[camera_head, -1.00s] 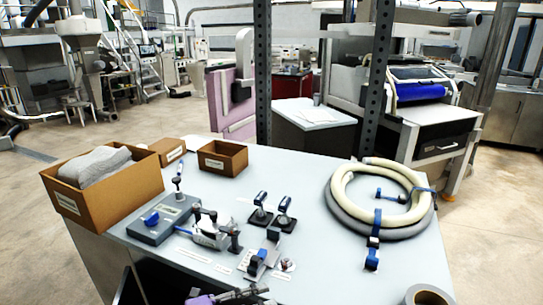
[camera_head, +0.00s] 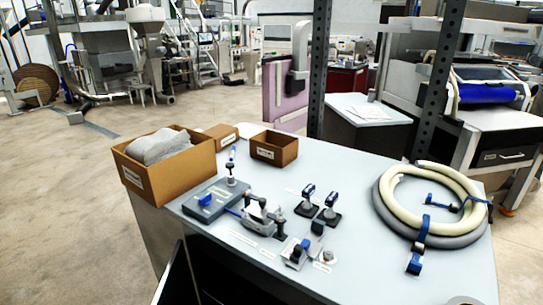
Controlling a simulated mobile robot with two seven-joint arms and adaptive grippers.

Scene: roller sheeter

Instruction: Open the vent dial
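No part is clearly marked as the vent dial, and I cannot tell which one it is. A flat grey box (camera_head: 213,208) with a blue knob (camera_head: 205,199) on top sits at the left of the grey table (camera_head: 345,185). A small metal device with a dark clamp (camera_head: 262,216) stands right of it, joined by a blue line. A small bracket with a blue part (camera_head: 297,252) and a small round metal piece (camera_head: 328,256) lie near the front edge. The knob's setting is too small to read. Neither of my grippers shows.
A cardboard box with a grey bundle (camera_head: 178,185) stands at the table's left corner, with a smaller open box (camera_head: 274,151) behind. Two blue-handled tools (camera_head: 319,201) stand mid-table. A coiled hose (camera_head: 384,212) fills the right. Dark posts (camera_head: 437,90) rise behind.

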